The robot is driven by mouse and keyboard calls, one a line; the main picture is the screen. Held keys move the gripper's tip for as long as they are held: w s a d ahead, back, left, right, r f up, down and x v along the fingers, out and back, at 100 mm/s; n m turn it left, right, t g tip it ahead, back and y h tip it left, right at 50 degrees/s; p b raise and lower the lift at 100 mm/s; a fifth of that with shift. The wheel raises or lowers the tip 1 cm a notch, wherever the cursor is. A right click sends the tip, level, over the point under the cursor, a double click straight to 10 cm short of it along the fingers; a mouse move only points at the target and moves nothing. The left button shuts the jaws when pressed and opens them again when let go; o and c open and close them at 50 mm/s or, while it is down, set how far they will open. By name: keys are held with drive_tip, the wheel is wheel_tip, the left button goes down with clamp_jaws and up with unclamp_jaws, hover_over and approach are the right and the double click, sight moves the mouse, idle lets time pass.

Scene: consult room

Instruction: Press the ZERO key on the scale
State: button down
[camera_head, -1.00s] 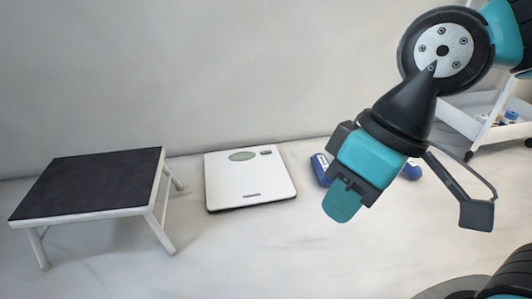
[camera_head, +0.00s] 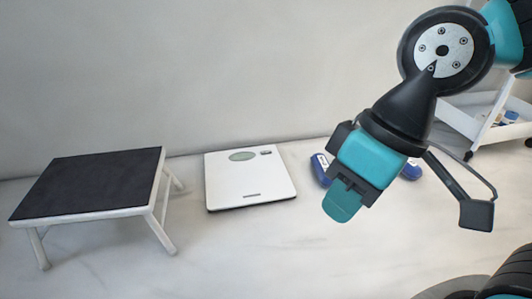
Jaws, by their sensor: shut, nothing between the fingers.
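A flat white scale (camera_head: 249,178) lies on the floor near the back wall. It has a greyish-green oval display (camera_head: 242,156) near its far edge. A small dark key (camera_head: 266,153) sits to the right of the display; its label is too small to read. A short dark mark shows near the scale's front edge. My gripper (camera_head: 342,208) is shut and empty. It hangs to the right of the scale, apart from it, with its teal fingertips pointing down and to the left.
A step stool (camera_head: 90,182) with a dark top and white legs stands left of the scale. A blue dumbbell-like object (camera_head: 320,168) lies on the floor behind my gripper, partly hidden by it. A white cart (camera_head: 482,127) stands at the right. The floor before the scale is clear.

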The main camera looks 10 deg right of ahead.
idle(0.5)
wheel_tip(320, 180, up, 30)
drive_tip(key=p, duration=3)
